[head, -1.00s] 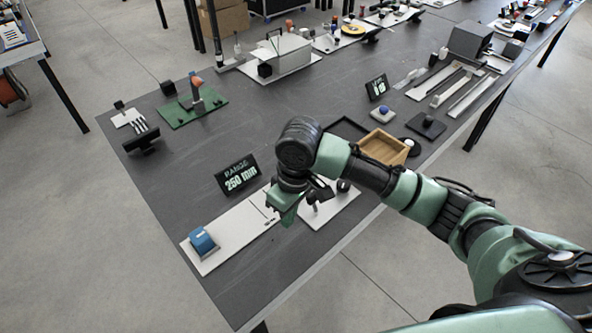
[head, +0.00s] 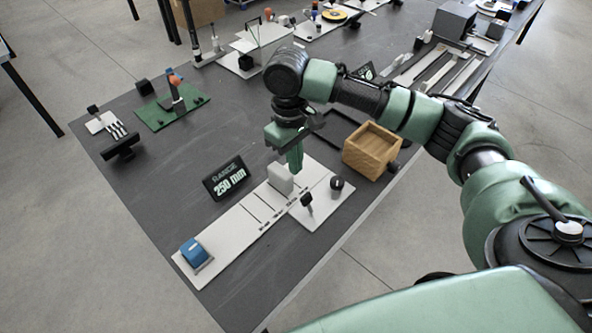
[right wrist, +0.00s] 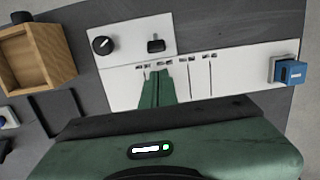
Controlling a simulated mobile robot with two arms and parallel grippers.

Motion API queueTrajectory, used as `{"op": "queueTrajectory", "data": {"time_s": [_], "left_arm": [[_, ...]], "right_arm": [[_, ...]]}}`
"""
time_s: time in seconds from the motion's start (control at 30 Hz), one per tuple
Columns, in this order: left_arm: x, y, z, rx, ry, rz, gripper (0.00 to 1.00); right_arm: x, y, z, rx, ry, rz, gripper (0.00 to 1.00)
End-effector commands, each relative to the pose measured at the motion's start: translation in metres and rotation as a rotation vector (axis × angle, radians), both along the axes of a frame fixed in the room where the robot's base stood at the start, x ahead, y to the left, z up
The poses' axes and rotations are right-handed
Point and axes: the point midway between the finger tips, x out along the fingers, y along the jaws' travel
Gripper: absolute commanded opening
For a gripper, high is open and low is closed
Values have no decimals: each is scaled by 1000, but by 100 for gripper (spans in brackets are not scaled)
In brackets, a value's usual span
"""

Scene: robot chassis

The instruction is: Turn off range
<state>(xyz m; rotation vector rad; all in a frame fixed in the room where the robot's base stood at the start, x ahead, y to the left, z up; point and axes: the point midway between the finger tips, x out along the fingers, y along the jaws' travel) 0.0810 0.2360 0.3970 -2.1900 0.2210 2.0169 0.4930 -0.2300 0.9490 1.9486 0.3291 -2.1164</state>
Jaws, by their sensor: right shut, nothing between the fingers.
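The range display (head: 229,183) is lit and reads "RANGE 250 mm". Beside it lies a long white board (head: 232,234) with marked lines, a blue block-shaped device (head: 196,252) at its near end and a white block (head: 280,178) at its far end. A smaller white plate (right wrist: 130,38) adjoins it and bears a round black knob (right wrist: 103,44) and a black lever switch (right wrist: 156,45). My right gripper (head: 295,163) is shut and empty, pointing down above the far part of the board. Its green fingers (right wrist: 157,88) are apart from the switch. My left gripper is out of view.
A wooden box (head: 372,150) stands right of the plate, under my right arm. A green board (head: 172,112) with an orange-topped post and a black stand (head: 122,146) are at the left. Bare tabletop lies left of the display.

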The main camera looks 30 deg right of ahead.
Motion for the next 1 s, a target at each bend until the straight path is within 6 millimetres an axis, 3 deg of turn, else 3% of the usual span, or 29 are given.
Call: {"op": "queueTrajectory", "data": {"time_s": [0.3, 0.5, 1.0], "left_arm": [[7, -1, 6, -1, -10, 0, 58], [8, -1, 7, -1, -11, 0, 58], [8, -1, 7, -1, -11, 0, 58]], "right_arm": [[-6, -2, -58, -1, 3, -1, 0], [-7, -3, -81, 0, 1, 1, 0], [-6, -3, -86, 0, -3, 1, 0]]}}
